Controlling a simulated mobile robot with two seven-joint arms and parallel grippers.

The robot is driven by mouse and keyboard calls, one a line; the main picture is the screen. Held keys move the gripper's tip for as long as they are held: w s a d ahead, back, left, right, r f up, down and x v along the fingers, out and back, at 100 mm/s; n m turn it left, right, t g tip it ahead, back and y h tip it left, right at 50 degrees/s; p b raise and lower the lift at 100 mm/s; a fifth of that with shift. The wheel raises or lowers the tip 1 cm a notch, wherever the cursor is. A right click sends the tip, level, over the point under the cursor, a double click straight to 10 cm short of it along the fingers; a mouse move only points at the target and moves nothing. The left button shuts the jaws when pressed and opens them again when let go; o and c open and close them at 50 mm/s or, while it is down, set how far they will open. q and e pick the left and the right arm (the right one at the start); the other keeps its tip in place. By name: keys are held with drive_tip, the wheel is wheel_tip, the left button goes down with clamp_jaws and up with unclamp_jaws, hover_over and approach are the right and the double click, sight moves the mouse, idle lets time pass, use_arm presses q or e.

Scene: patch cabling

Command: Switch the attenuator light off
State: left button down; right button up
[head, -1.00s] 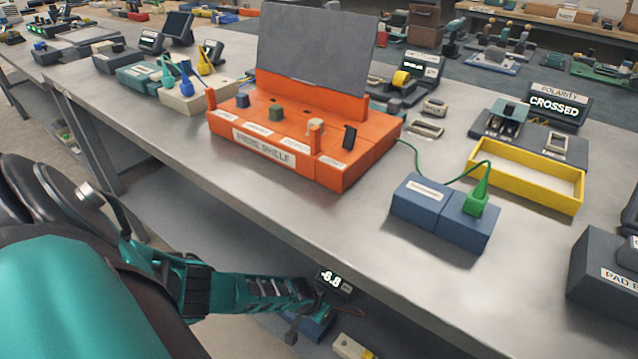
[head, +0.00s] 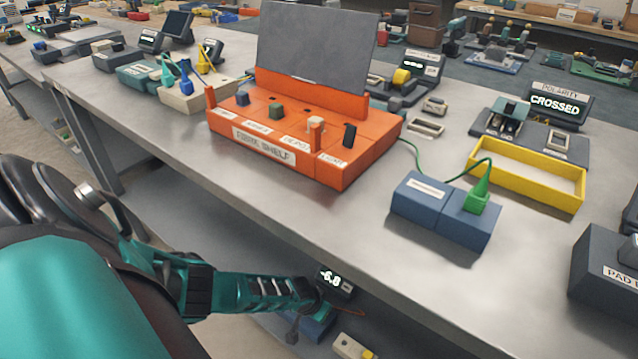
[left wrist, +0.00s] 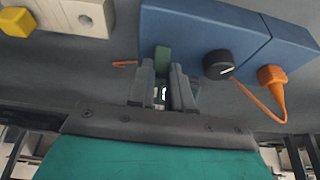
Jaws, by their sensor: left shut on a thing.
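The blue box (left wrist: 210,28) on the lower shelf carries a black knob (left wrist: 218,64), an orange plug (left wrist: 271,76) and a small green upright piece (left wrist: 162,58); it looks like the attenuator. My left gripper (left wrist: 161,76) is shut on the green piece at the box's near edge. In the head view, the blue box (head: 318,326) is partly hidden by my left gripper (head: 312,298). A display reading -6.8 (head: 333,281) stands behind it. Whether a light is lit cannot be told. My right gripper is not in view.
The table edge overhangs the lower shelf. A pale block with a yellow piece (head: 352,347) lies right of the blue box. On the tabletop are an orange fibre shelf (head: 340,176), a blue block with green plug (head: 420,215) and a yellow tray (head: 520,195).

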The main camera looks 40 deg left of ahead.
sight(311, 329)
use_arm(q)
drive_tip(key=shift+s, duration=0.2)
drive_tip(key=shift+s+d+t+p, duration=0.1)
drive_tip(key=shift+s+t+p, duration=0.25)
drive_tip(key=shift+t+p, duration=0.4)
drive_tip(key=shift+s+f+t+b, duration=0.3)
drive_tip(key=shift+s+t, duration=0.1)
drive_tip(key=shift+t, duration=0.45)
drive_tip(key=t+b, duration=0.1)
drive_tip(key=s+t+y+b, duration=0.1)
drive_tip(key=t+b, duration=0.1)
drive_tip(key=shift+s+f, duration=0.15)
drive_tip(key=shift+f, duration=0.15)
drive_tip(key=shift+s+t+b, duration=0.15)
drive_tip(key=shift+t+b, duration=0.45)
drive_tip(key=shift+b, duration=0.2)
drive_tip(key=shift+r, duration=0.1)
drive_tip(key=c, duration=1)
unclamp_jaws()
drive_tip(key=shift+c, duration=0.2)
drive_tip(key=shift+d, duration=0.1)
